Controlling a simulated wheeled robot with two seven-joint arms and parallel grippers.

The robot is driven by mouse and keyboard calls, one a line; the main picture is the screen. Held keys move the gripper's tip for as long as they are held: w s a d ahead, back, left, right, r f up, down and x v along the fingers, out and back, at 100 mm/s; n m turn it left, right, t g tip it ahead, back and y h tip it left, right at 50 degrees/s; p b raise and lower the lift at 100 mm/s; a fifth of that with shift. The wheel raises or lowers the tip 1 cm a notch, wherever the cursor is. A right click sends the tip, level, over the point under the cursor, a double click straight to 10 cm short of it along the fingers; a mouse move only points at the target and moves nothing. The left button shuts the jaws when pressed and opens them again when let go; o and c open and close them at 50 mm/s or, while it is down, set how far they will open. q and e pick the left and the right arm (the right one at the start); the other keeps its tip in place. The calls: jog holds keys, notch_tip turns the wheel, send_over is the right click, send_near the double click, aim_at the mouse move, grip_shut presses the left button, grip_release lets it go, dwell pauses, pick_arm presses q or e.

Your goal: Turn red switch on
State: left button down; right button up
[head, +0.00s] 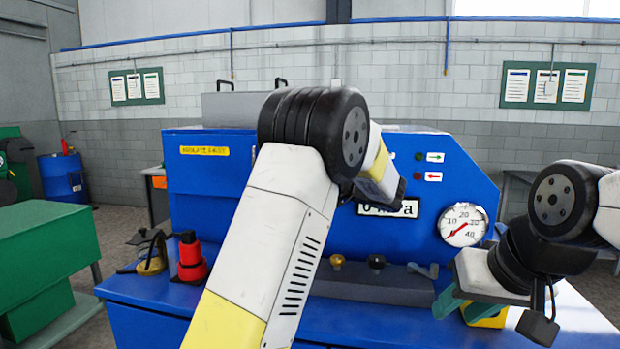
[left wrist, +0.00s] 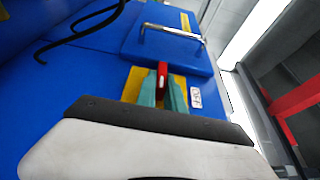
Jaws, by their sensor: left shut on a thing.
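The red switch (left wrist: 163,68) is a narrow red lever on a yellow plate (left wrist: 131,86) on the blue machine in the left wrist view. My left gripper (left wrist: 163,88) has its two teal fingers closed around the lever, one on each side. The lower part of the lever is hidden between the fingers. In the head view my left arm covers the middle of the machine, and neither the switch nor the left fingertips can be made out. My right gripper (head: 472,310) is at the lower right over the blue bench, its teal fingers apart, with nothing seen held.
The blue machine (head: 215,175) carries a pressure gauge (head: 463,225) and small arrow labels. A metal handle (left wrist: 172,31) and a white label (left wrist: 195,97) are near the switch.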

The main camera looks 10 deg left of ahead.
pick_arm(q)
jog(key=c, duration=1.4)
grip_release()
jog(key=shift+c, duration=0.2)
jog(key=v, duration=0.7)
jog(key=shift+s+d, duration=0.25)
jog(key=shift+d, duration=0.1)
